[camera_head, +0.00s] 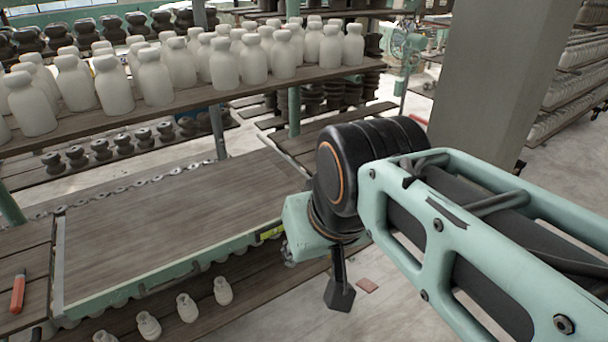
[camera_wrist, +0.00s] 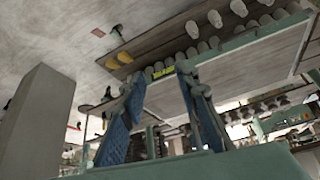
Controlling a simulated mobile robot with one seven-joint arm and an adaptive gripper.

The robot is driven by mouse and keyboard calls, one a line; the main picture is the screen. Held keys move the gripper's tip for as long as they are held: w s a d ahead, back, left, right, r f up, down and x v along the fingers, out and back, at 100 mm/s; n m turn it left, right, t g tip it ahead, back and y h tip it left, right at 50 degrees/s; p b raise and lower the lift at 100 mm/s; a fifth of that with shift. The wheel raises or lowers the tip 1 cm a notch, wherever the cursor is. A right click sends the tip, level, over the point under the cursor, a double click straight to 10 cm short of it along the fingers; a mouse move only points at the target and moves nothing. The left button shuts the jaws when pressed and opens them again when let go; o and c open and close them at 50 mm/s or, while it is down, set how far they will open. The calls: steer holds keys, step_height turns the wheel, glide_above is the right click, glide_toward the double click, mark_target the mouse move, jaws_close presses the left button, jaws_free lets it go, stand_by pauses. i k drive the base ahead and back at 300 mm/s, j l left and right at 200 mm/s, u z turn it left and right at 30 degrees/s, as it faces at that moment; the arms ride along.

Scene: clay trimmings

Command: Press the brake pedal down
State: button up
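A dark paddle on a thin stalk, which looks like the brake pedal (camera_head: 340,294), hangs just below my wrist in the head view, over the floor beside the conveyor. In the wrist view the same small dark pedal (camera_wrist: 117,30) shows near the top, beyond my fingers. My gripper (camera_wrist: 160,77) is open in the wrist view, with its two blue-padded fingers apart and nothing between them. It is apart from the pedal. In the head view my wrist and arm hide most of the gripper and the upper end of the stalk.
The conveyor (camera_head: 170,225) with a teal frame lies left of my arm. Shelves of white bottles (camera_head: 224,66) stand behind it. A grey pillar (camera_head: 490,75) rises behind my arm. A brown square (camera_head: 367,285) lies on the open floor.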

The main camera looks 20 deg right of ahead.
mark_target(364, 284)
steer(key=z, duration=1.1)
steer(key=k+l, duration=0.2)
steer(key=i, duration=0.65)
steer(key=u, duration=1.7)
steer(key=l+z, duration=0.1)
steer(key=l, duration=0.3)
steer(key=i+l+z, duration=0.1)
steer(key=l, duration=0.8)
steer(key=k+z, duration=0.05)
